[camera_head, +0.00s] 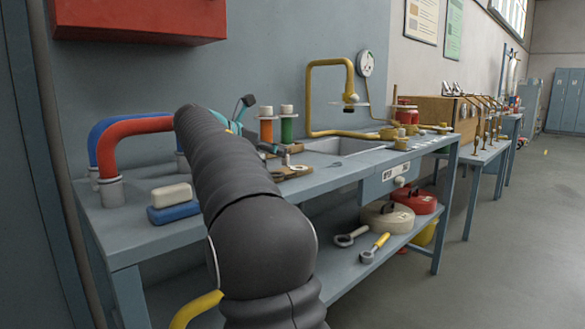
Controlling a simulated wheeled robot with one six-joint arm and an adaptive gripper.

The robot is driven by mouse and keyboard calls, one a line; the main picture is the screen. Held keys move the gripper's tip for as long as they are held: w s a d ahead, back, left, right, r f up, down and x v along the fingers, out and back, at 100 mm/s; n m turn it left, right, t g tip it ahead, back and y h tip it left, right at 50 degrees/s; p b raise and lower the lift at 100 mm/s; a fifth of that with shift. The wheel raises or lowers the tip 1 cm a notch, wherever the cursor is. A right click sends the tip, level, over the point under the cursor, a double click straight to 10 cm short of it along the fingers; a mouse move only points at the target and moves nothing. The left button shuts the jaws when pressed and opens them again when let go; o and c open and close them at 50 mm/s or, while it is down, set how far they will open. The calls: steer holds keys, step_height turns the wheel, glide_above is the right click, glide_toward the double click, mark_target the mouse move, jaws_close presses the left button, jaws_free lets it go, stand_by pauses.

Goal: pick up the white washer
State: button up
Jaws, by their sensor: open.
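I cannot pick out the white washer with certainty. A small pale ring-like piece (299,168) lies on the bench top, by a small wooden block, and is too small to identify. My dark, ribbed arm crosses the foreground and hides part of the bench. My gripper (264,128) shows only partly beyond the arm, with dark and teal fingers spread apart. It is open, and I see nothing held in it. The pale piece appears to the right of and below the gripper, apart from it.
On the blue-grey bench (130,235) are a red pipe (135,127), a white block (171,195) on a blue one, orange (266,128) and green (287,128) spools, a sink (345,146) and a yellow pipe stand (311,95). The lower shelf holds lidded pots (387,220). Floor at right is clear.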

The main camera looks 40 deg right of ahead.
mark_target(285, 161)
steer(key=b+x, duration=0.1)
steer(key=x, duration=0.3)
steer(key=shift+w+d+f, duration=0.1)
steer(key=shift+d+f, duration=0.2)
steer(key=shift+f, duration=0.05)
jaws_close()
